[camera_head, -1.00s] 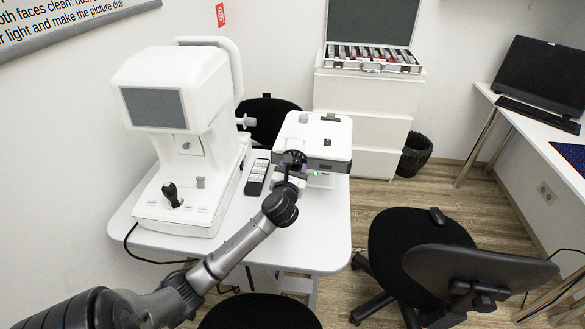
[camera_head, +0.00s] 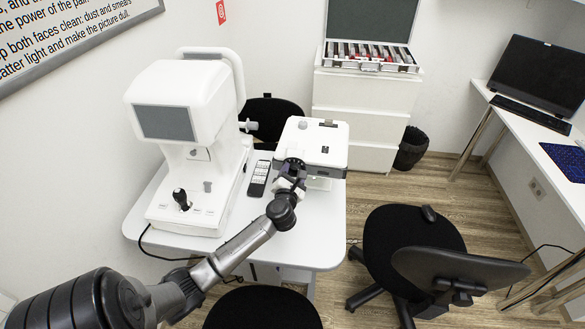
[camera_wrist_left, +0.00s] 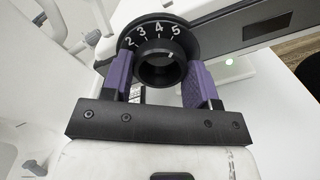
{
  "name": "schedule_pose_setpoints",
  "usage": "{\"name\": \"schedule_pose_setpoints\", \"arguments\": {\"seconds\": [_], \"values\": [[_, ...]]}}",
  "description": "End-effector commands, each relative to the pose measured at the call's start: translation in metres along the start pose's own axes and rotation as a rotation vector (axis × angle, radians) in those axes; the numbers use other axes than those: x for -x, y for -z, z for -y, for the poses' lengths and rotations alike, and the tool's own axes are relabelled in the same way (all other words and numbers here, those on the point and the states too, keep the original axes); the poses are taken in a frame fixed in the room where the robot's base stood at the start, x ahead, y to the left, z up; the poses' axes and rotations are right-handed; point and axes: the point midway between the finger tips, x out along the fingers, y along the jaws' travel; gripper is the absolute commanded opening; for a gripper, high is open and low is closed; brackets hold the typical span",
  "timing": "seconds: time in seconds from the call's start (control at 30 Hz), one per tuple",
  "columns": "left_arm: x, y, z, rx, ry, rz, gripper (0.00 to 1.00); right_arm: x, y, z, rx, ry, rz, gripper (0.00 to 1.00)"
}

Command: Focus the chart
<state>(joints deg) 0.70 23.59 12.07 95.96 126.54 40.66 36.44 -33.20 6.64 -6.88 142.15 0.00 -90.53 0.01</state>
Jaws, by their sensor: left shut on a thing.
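A white box-shaped chart projector (camera_head: 325,135) stands on the right part of the white table. My left gripper (camera_head: 290,172) is at the projector's near side. In the left wrist view, its two purple finger pads (camera_wrist_left: 160,75) sit on either side of a round black knob (camera_wrist_left: 160,68) and are shut on it. A black dial (camera_wrist_left: 135,30) behind the knob carries white numbers 2, 3, 4 and 5. A light mark on the knob's rim lies near the 4 and 5. No projected chart is visible. My right gripper is not in view.
A white eye-examining machine (camera_head: 185,110) stands left of the projector, with a remote control (camera_head: 258,178) between them. Black chairs (camera_head: 410,240) stand right and in front of the table (camera_head: 310,245). An open lens case (camera_head: 370,55) rests on white drawers (camera_head: 360,110).

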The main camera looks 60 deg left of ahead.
Motion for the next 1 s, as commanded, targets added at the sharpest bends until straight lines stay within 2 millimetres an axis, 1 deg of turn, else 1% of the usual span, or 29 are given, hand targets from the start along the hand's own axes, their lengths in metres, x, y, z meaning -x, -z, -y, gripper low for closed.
{"name": "schedule_pose_setpoints", "arguments": {"seconds": [0.33,0.37,0.6,0.87,1.0], "values": [[0.000,0.000,0.001,-0.007,0.001,0.003,0.30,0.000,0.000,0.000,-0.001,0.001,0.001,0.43],[0.000,0.000,0.001,-0.007,0.001,0.003,0.57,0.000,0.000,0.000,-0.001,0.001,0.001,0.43],[0.000,0.000,0.001,-0.006,0.001,0.002,0.80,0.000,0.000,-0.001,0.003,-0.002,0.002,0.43],[0.001,0.000,0.000,-0.006,0.001,0.002,0.80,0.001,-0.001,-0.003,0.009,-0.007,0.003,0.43],[0.013,0.000,0.001,-0.005,0.003,0.001,0.80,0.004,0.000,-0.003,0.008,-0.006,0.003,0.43]]}}
